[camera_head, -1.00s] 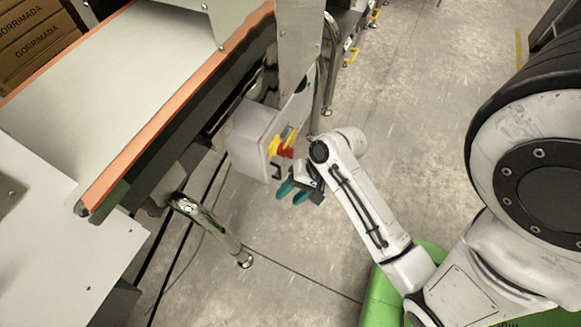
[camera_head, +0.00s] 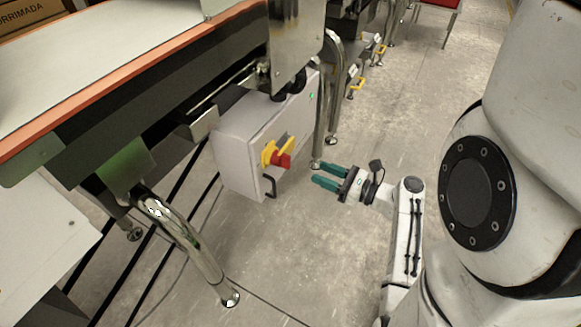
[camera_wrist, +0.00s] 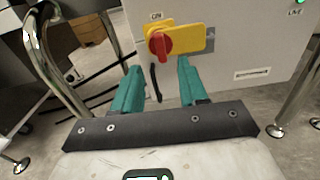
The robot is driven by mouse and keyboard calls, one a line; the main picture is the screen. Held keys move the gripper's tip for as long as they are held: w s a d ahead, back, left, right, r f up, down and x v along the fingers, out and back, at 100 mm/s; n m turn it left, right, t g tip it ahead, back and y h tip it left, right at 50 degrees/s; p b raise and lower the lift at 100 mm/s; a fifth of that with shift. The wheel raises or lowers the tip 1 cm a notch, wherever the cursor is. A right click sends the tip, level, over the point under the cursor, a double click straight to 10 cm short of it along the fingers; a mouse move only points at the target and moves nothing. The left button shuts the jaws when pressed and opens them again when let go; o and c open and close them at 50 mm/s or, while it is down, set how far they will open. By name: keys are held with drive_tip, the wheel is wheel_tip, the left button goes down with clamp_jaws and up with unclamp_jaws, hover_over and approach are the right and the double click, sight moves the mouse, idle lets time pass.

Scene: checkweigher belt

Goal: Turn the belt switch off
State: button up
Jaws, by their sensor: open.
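The belt switch (camera_head: 277,152) is a red knob on a yellow plate, on the face of a grey control box (camera_head: 240,150) under the belt. In the wrist view the red knob (camera_wrist: 159,44) sits at the left end of the yellow plate (camera_wrist: 188,38), with an "ON" label above it. My gripper (camera_head: 322,175) is to the right of the box in the head view, its two teal fingers apart and pointing at the box. In the wrist view my gripper (camera_wrist: 158,75) is open and empty, with the knob beyond the fingertips and a visible gap between them.
A black handle (camera_head: 270,188) sticks out below the switch. A green "LIVE" lamp (camera_wrist: 299,3) glows at the box's upper right. Chrome legs (camera_head: 190,245) stand left of the box and behind it. The floor (camera_head: 290,245) in front is clear.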

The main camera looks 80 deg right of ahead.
sight(290, 160)
drive_tip(key=b+x, duration=0.3)
drive_tip(key=x, duration=0.7)
drive_tip(key=shift+w+a, duration=0.1)
drive_tip(key=shift+w, duration=0.05)
drive_tip(key=shift+c, duration=0.4)
clamp_jaws()
